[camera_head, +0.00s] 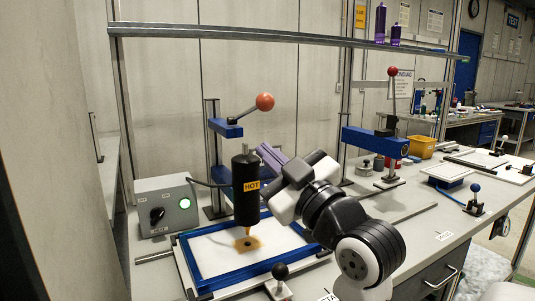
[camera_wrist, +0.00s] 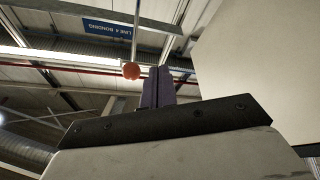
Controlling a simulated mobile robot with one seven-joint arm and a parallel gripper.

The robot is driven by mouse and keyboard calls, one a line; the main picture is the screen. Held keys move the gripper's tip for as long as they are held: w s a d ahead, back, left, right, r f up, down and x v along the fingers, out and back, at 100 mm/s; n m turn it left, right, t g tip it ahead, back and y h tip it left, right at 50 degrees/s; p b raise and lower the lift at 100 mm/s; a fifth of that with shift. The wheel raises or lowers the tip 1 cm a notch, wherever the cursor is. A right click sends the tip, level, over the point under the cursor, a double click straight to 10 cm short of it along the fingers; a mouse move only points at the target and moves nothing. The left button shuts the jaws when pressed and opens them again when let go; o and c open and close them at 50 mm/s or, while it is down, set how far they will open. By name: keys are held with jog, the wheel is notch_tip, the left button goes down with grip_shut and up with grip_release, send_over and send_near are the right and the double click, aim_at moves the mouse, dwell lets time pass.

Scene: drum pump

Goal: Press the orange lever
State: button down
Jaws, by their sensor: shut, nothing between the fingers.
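The orange lever is a thin rod with an orange ball knob (camera_head: 265,102) on a blue and grey press stand. Its rod slopes up to the right from the blue arm to the knob. The knob also shows in the wrist view (camera_wrist: 131,71), just left of the fingertips, and no contact is visible. My gripper (camera_head: 264,149) has purple fingers and is shut and empty. It is below the knob in the head view, beside the black cylinder marked HOT (camera_head: 246,190). The purple fingers show together in the wrist view (camera_wrist: 158,86), pointing towards the ceiling.
A blue-framed tray (camera_head: 205,284) lies under the black cylinder. A grey control box (camera_head: 166,206) with a green light stands at left. A second press with a red-knobbed lever (camera_head: 392,72) stands right of my arm. A metal rail (camera_head: 240,34) crosses above.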

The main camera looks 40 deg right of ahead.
jog(key=s+f+b, duration=0.1)
jog(key=s+f, duration=0.3)
jog(key=s, duration=0.1)
jog(key=shift+s, duration=0.2)
jog(key=shift+a, duration=0.1)
notch_tip(320, 180, up, 19)
jog(key=w+d+m+g+p, duration=0.1)
jog(key=g+p, duration=0.3)
jog(key=p, duration=1.3)
jog(key=shift+w+g, duration=0.4)
jog(key=shift+w, duration=0.4)
jog(key=w+p, duration=0.5)
jog(key=w, duration=0.5)
jog(key=shift+s+d+f+p, duration=0.15)
jog(key=shift+s+d+f, duration=0.2)
jog(key=shift+f, duration=0.35)
jog(key=shift+s+d+f+p, duration=0.2)
jog(key=shift+d+f, duration=0.2)
jog(key=shift+f, duration=0.25)
jog(key=shift+s+d+f+p, duration=0.1)
jog(key=shift+s+d+f, duration=0.25)
jog(key=shift+f, duration=0.35)
